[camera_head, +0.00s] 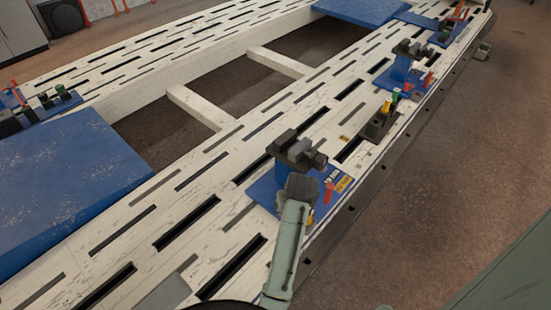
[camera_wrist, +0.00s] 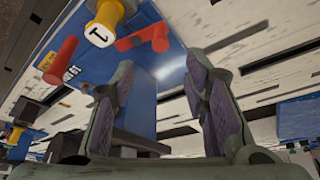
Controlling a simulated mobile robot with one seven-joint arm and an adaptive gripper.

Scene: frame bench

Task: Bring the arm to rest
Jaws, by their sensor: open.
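My arm (camera_head: 286,250) is pale green and reaches up from the bottom of the head view over the near side of the bench. Its dark wrist end (camera_head: 300,187) overlaps the blue vise station there, and my fingers cannot be made out in that view. In the wrist view my gripper (camera_wrist: 162,105) is open, with its two padded fingers wide apart. I see nothing held between them. Behind the fingers are a blue surface (camera_wrist: 170,62), a red handle (camera_wrist: 146,40) and a yellow knob (camera_wrist: 104,22). I cannot tell whether anything touches the fingers.
The white slotted bench (camera_head: 130,235) carries a dark vise (camera_head: 298,150) on a blue base plate (camera_head: 262,192) close to my wrist. More fixtures (camera_head: 403,65) stand farther along the right edge. A large blue panel (camera_head: 65,185) lies at left. The floor (camera_head: 430,200) at right is clear.

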